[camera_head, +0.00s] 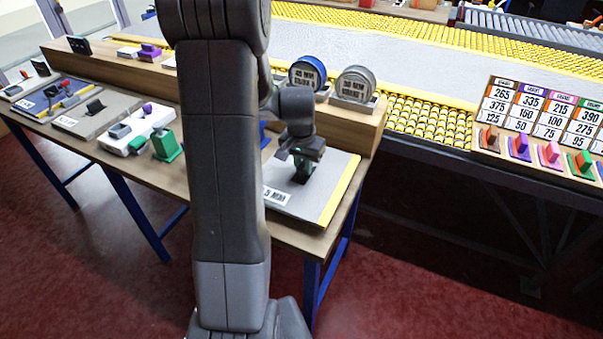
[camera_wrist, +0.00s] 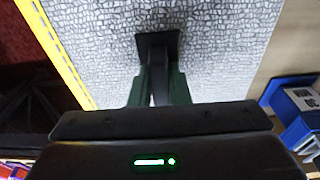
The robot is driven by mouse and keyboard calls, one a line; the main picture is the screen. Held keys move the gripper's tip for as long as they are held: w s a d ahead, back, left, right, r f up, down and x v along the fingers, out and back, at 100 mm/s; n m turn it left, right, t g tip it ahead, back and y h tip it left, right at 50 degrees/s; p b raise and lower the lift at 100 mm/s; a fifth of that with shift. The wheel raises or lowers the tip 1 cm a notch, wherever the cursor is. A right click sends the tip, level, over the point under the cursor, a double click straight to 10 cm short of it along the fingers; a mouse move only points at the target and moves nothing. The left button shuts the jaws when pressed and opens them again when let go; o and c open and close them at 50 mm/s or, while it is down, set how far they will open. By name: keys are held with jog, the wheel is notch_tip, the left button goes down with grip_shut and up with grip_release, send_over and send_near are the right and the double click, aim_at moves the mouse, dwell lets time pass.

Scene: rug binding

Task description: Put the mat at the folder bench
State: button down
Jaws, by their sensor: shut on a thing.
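A grey mat (camera_head: 325,187) with a yellow strip along its right edge and a white label at its front lies at the right end of the wooden bench (camera_head: 285,235). In the wrist view the mat (camera_wrist: 225,45) has a pebbled grey surface, and its yellow strip runs down the left. A black handle (camera_wrist: 157,45) with a square top stands on it. My gripper (camera_head: 302,168) is over the mat, and its green fingers (camera_wrist: 158,88) are shut on the handle. My arm hides the middle of the bench. I cannot tell whether this is the folder bench.
Two tape reels, blue (camera_head: 307,73) and grey (camera_head: 356,84), stand on the rear ledge. A number board (camera_head: 540,120) and yellow roller conveyor (camera_head: 430,118) are at the right. Red floor is open in front.

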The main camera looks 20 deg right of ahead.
aim_at(303, 175)
jog(key=shift+f, duration=1.7)
jog(key=shift+f, duration=0.2)
jog(key=c, duration=1.4)
grip_release()
jog(key=shift+o, duration=0.2)
jog(key=shift+r, duration=0.1)
jog(key=r, duration=0.8)
jog(key=s+a+r, duration=0.1)
jog(key=r, duration=0.3)
jog(key=shift+a+r, duration=0.1)
